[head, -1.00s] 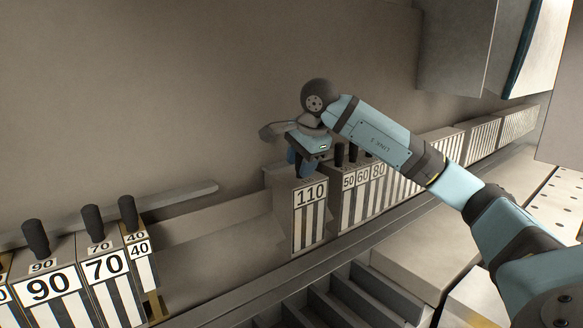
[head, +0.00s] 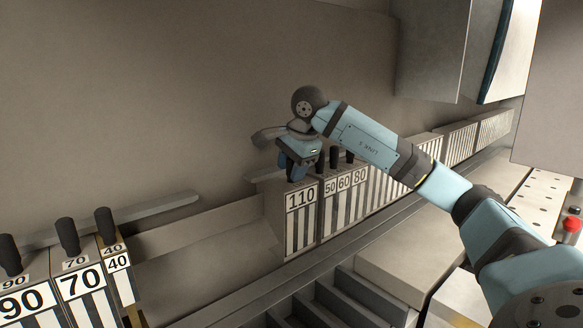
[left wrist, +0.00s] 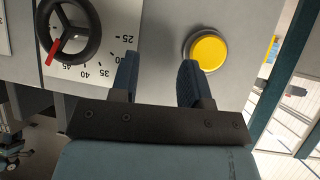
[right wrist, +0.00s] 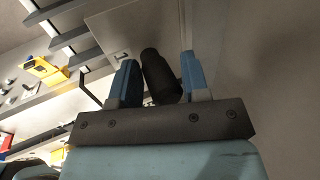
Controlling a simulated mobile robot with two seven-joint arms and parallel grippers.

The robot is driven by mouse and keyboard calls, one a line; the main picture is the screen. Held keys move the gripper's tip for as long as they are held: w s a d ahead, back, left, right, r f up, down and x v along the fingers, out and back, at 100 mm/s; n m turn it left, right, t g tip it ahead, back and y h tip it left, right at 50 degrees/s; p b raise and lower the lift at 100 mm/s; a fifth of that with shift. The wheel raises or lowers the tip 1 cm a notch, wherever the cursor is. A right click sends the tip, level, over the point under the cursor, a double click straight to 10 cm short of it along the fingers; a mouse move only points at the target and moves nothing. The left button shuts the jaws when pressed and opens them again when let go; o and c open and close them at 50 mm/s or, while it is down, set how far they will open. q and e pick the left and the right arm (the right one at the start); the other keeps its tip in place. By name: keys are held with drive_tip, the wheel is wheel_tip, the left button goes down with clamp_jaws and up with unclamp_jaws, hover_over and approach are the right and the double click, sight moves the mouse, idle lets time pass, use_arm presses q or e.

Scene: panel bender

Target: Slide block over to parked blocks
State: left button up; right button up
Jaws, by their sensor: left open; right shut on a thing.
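The block marked 110 (head: 301,222) stands on the rail in the head view, close against the left end of the row marked 50, 60 and 80 (head: 345,195). My right gripper (head: 296,168) is above the 110 block, shut on its handle. The black handle (right wrist: 160,76) shows between the blue fingers in the right wrist view. My left gripper (left wrist: 158,72) is open and empty in its wrist view, in front of a grey panel; it is outside the head view.
Blocks marked 90 (head: 22,302), 70 (head: 82,284) and 40 (head: 118,264) stand at the left, with an empty rail stretch before the 110 block. The left wrist view shows a yellow button (left wrist: 207,51) and a black handwheel (left wrist: 68,30). A red button (head: 573,224) is far right.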

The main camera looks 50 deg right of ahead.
drive_tip(key=shift+d+r, duration=0.15)
drive_tip(key=shift+d, duration=0.95)
drive_tip(key=o, duration=1)
drive_tip(key=v, duration=1.3)
drive_tip(key=shift+s+r+p, duration=0.25)
drive_tip(key=shift+r+p, duration=0.05)
